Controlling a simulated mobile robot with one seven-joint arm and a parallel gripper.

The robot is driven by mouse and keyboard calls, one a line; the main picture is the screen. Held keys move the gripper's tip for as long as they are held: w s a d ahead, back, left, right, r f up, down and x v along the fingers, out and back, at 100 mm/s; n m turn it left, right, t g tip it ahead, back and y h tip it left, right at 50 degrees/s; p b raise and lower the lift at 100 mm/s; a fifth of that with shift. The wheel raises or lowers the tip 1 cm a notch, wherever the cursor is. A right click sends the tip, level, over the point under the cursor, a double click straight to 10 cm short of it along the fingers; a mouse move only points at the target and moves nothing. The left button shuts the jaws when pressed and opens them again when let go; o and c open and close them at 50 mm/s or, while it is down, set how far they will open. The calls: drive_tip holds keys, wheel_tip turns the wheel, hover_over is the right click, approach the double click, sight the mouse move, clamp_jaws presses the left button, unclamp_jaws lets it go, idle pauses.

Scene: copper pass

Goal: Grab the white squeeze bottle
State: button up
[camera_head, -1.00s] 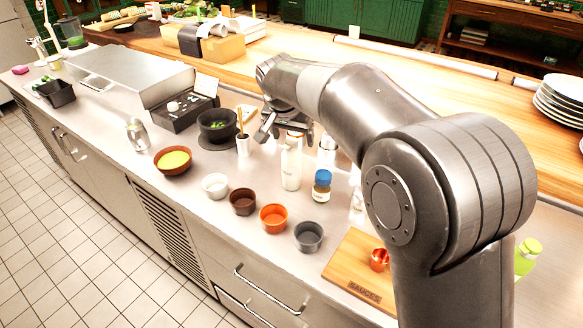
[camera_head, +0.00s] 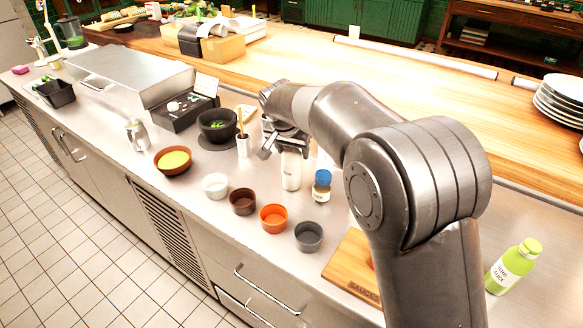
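The white squeeze bottle (camera_head: 291,171) stands upright on the steel counter, behind the row of small bowls. Its top is hidden by my gripper (camera_head: 284,150). My gripper is at the bottle's upper part, with its fingers spread apart, one to the left of the bottle and one near its right side. I cannot tell whether either finger touches the bottle.
A blue-capped jar (camera_head: 322,186) stands close to the right of the bottle. A white cup (camera_head: 243,146) with a utensil is to the left. In front are white (camera_head: 215,186), brown (camera_head: 242,201), orange (camera_head: 273,218) and grey (camera_head: 308,236) bowls. A green bottle (camera_head: 513,266) stands far right.

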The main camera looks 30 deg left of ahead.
drive_tip(key=c, duration=1.1)
